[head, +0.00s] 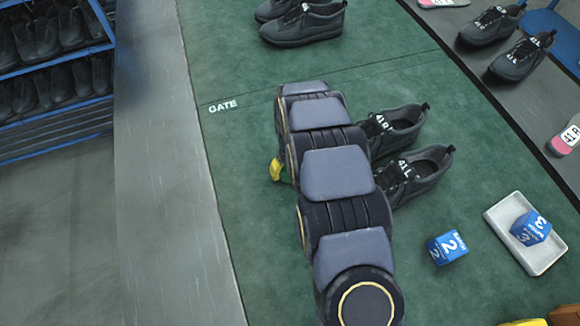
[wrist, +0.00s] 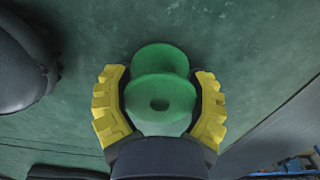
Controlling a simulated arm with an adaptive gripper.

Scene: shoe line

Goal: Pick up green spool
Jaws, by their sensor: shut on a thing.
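The green spool (wrist: 160,98) sits between the two yellow fingers of my gripper (wrist: 160,105) in the wrist view. The fingers are shut on it from both sides. In the head view my arm covers most of this spot. Only a yellow finger of my gripper (head: 276,170) and a small bit of green show at the arm's left side. I cannot tell whether the spool touches the green mat or is above it.
A pair of black shoes (head: 415,172) stands just right of my arm on the green mat (head: 235,150). A blue numbered box (head: 447,247) and a white tray (head: 520,262) holding another blue box (head: 531,228) are at lower right. The mat left of my arm is clear.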

